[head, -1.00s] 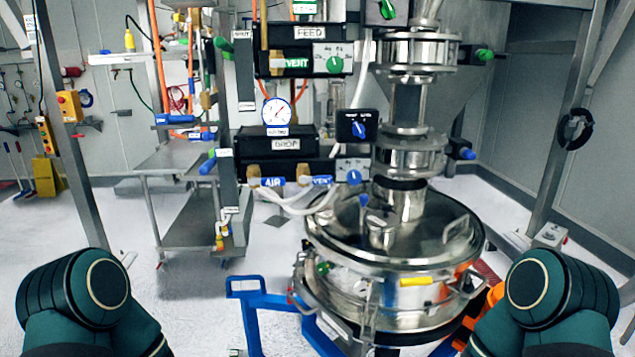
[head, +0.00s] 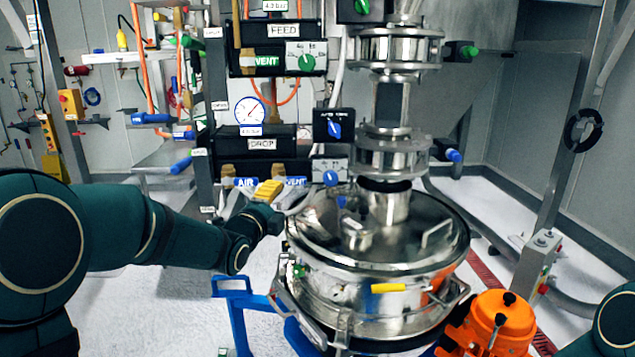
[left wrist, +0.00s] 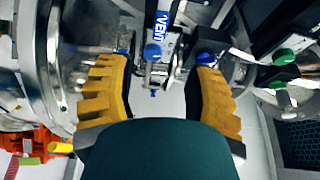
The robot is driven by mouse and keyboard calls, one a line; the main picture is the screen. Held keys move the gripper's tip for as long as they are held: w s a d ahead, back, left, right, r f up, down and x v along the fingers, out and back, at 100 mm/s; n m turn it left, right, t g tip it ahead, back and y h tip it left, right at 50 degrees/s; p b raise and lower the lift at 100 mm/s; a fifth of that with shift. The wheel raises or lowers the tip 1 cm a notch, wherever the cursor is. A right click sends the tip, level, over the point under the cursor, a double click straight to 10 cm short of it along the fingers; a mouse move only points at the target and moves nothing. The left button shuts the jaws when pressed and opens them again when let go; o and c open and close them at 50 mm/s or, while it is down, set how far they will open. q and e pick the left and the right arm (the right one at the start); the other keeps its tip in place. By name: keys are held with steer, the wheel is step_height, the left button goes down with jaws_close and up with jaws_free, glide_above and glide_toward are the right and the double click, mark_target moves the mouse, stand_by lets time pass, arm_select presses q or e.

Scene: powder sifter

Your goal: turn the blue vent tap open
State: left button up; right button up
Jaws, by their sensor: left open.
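The blue VENT label (head: 295,181) is on the lower DROP panel in the head view, just right of the AIR label (head: 247,182). In the left wrist view, the VENT label (left wrist: 163,24) is at the top centre with a round blue knob (left wrist: 152,52) just below it. My left gripper (head: 268,190), with yellow fingers, is in front of this panel, close to the label. In the left wrist view, its fingers (left wrist: 160,62) are spread wide with the blue knob between them in the picture; I see no grip on it. My right gripper is out of view.
The steel sifter vessel (head: 385,245) stands close to the right of my left gripper. A green VENT label (head: 265,61) is on the FEED panel (head: 283,31) above. A blue frame (head: 240,310) is below, and an orange unit (head: 497,322) is at the lower right.

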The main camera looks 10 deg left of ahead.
mark_target(296, 181)
arm_select(q)
steer(key=w, duration=0.4)
steer(key=w+d+p, duration=0.1)
steer(key=w, duration=0.8)
steer(key=shift+w+d+p, duration=0.15)
steer(key=shift+w+p, duration=0.15)
steer(key=shift+s, duration=0.1)
jaws_close()
